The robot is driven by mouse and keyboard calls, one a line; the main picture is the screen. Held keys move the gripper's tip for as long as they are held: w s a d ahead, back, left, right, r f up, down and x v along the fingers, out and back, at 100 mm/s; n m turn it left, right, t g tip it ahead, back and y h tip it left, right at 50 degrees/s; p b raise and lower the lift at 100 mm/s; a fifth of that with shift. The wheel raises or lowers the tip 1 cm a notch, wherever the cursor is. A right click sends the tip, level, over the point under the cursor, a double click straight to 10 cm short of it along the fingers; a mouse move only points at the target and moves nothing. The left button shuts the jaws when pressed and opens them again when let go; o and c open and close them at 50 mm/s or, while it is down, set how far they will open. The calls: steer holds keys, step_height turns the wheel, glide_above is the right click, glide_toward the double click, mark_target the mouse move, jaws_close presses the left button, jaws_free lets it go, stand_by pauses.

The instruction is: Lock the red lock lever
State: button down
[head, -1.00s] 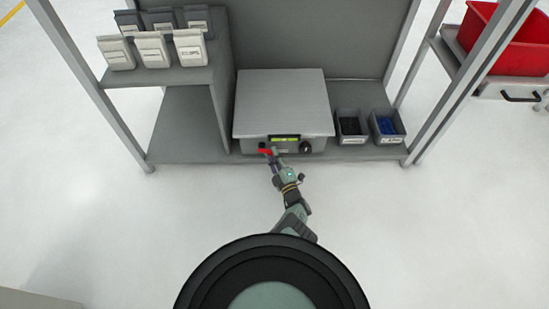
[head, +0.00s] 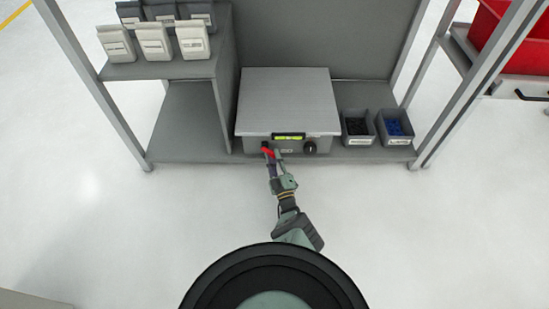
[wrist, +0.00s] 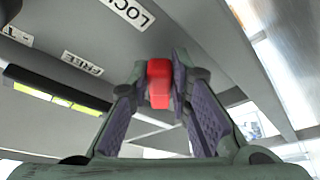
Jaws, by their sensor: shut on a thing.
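The red lock lever (head: 267,152) is at the left of the front panel of a grey box-shaped device (head: 290,103). In the wrist view the red lever (wrist: 159,83) sits between the two fingers of my gripper (wrist: 158,85). The fingers are closed around its end. Labels reading "FREE" (wrist: 83,62) and "LOCK", partly cut off (wrist: 128,11), show on the panel in the wrist view. In the head view my gripper (head: 272,160) is at the front panel by the lever, and the exact contact is too small to see.
A lit yellow-green display (head: 289,136) and a black knob (head: 310,147) are to the right of the lever. Two grey bins with black (head: 356,127) and blue parts (head: 394,127) stand right of the device. A shelf with several pouches (head: 153,40) is at left. The floor in front is clear.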

steer(key=c, duration=1.5)
jaws_free()
